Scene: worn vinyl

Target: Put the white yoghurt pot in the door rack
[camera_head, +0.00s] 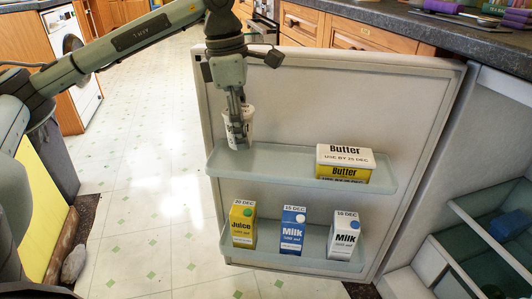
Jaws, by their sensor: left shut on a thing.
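The white yoghurt pot (248,126) is at the left end of the upper door rack (275,168) in the head view. It looks upright, and its lower part is at the rack's level; I cannot tell whether its base touches the rack floor. My left gripper (238,118) comes from above and is shut on the pot, with its fingers covering part of it. The rack is a pale shelf on the inside of the open fridge door (290,90). My right gripper is not in view.
A yellow and white butter box (344,164) sits at the upper rack's right end, with free room between it and the pot. The lower rack (268,260) holds a juice carton (243,226), a blue milk carton (292,231) and a white milk carton (343,236). Fridge drawers (470,232) are at right.

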